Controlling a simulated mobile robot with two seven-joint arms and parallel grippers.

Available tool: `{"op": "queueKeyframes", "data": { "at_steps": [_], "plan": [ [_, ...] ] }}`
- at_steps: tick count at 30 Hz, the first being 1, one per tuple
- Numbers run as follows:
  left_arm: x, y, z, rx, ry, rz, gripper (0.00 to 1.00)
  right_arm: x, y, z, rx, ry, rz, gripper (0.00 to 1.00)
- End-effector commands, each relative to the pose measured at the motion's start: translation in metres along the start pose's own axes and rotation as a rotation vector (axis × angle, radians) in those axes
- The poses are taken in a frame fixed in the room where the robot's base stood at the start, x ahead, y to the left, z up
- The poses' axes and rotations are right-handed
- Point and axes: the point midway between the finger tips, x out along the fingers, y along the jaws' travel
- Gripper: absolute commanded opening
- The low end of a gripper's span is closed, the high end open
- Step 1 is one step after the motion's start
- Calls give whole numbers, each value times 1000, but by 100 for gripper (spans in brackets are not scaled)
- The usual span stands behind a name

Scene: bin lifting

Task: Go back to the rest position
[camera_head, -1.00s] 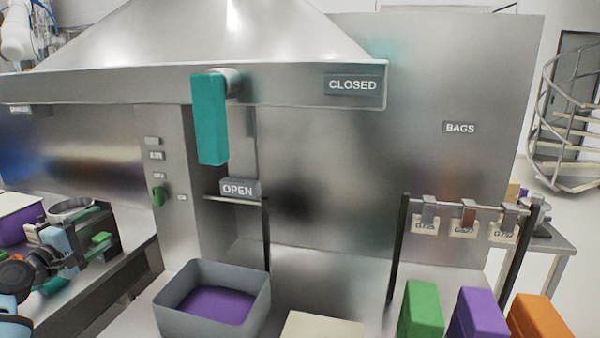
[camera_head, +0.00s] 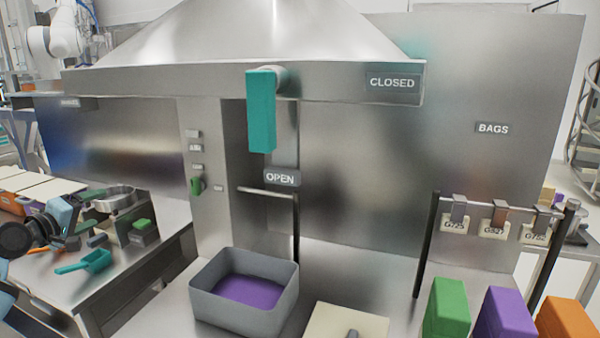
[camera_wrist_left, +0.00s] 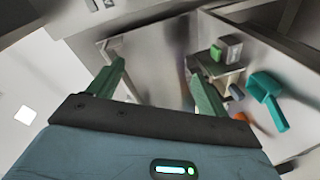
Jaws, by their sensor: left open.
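My left gripper (camera_head: 88,208) shows at the left of the head view, over the left worktop (camera_head: 55,288). In the left wrist view its two green fingers (camera_wrist_left: 157,84) stand wide apart with nothing between them. My right gripper is in neither view. A grey bin (camera_head: 245,318) with purple contents (camera_head: 246,291) stands on the middle worktop, well to the right of the left gripper.
A teal scoop (camera_head: 84,263) lies below my left gripper, also in the wrist view (camera_wrist_left: 268,98). A teal handle (camera_head: 261,112) hangs from the hood. Green, purple and orange boxes (camera_head: 505,316) stand right.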

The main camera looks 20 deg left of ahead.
Motion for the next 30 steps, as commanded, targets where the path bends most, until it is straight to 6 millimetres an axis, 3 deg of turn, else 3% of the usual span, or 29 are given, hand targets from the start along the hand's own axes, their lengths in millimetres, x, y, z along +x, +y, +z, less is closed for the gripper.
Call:
{"op": "queueKeyframes", "data": {
  "at_steps": [6,11,17,21,24,30],
  "plan": [
    [0,-69,68,328,-84,-159,78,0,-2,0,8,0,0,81],
    [-19,-136,139,670,-209,-263,78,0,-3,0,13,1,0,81],
    [-69,-210,231,1101,-420,-292,78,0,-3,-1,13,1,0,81],
    [-118,-249,292,1362,-577,-240,78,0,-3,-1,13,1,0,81],
    [-157,-269,332,1518,-682,-174,78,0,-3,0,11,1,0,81],
    [-220,-290,386,1720,-826,-33,78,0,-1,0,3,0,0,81]
  ]
}}
